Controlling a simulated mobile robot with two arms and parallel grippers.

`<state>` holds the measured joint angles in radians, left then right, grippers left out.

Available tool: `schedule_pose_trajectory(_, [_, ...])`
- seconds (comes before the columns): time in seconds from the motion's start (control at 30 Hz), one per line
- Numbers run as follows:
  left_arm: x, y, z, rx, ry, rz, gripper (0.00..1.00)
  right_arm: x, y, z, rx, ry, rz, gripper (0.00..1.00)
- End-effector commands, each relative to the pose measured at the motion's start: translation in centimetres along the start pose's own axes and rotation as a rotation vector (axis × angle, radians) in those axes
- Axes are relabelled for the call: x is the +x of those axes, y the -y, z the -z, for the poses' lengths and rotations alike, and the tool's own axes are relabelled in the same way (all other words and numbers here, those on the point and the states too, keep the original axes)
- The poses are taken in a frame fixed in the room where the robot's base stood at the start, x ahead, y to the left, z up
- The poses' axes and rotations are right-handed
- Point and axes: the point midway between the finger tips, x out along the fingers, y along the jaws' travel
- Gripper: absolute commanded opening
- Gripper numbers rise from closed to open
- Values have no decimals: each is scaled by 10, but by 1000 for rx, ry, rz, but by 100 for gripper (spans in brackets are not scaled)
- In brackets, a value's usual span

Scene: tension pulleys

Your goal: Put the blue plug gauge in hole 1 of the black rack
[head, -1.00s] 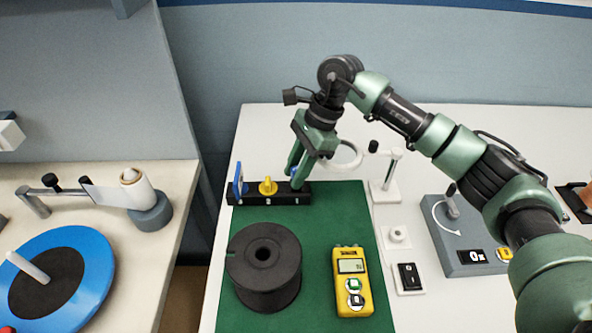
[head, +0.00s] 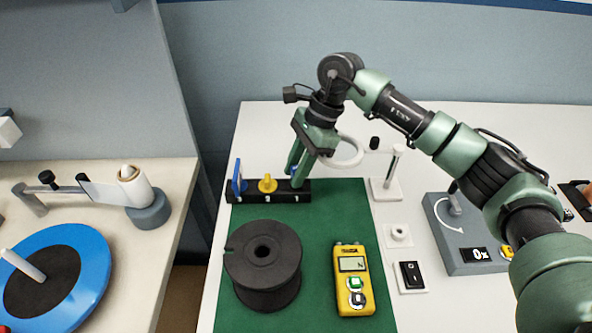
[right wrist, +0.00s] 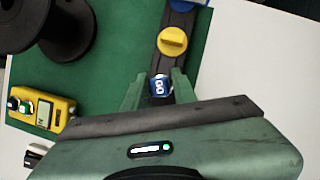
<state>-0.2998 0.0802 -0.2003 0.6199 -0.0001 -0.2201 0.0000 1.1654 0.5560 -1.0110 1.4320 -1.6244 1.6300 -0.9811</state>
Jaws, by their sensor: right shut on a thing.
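The black rack (head: 280,197) lies along the back of the green mat; it also shows in the right wrist view (right wrist: 184,22). My right gripper (head: 297,177) is over the rack's right end. It is shut on the blue plug gauge (head: 291,170), whose blue top marked "GO" (right wrist: 160,86) shows between the fingers in the right wrist view. The gauge's lower part is hidden, so I cannot tell how deep it sits in the rack's right-end hole. The hole numbers are too small to read surely. My left gripper is not in view.
A yellow gauge (head: 267,183) stands mid-rack and another blue piece (head: 238,178) at its left end. A black spool (head: 262,262) and yellow meter (head: 353,280) are in front. A white ring (head: 349,152) is close right of my gripper.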

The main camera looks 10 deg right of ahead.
Motion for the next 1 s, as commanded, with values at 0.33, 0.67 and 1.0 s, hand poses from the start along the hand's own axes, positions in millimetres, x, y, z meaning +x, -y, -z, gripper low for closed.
schedule_pose_trajectory(0.33, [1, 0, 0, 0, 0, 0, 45, 0, 0, 0, -1, 0, 2, 0])
schedule_pose_trajectory(0.67, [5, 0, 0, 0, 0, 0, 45, -2, 0, -1, -1, 0, 4, 0])
schedule_pose_trajectory(1.0, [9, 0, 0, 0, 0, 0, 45, 2, 0, 0, -2, 0, 5, 0])
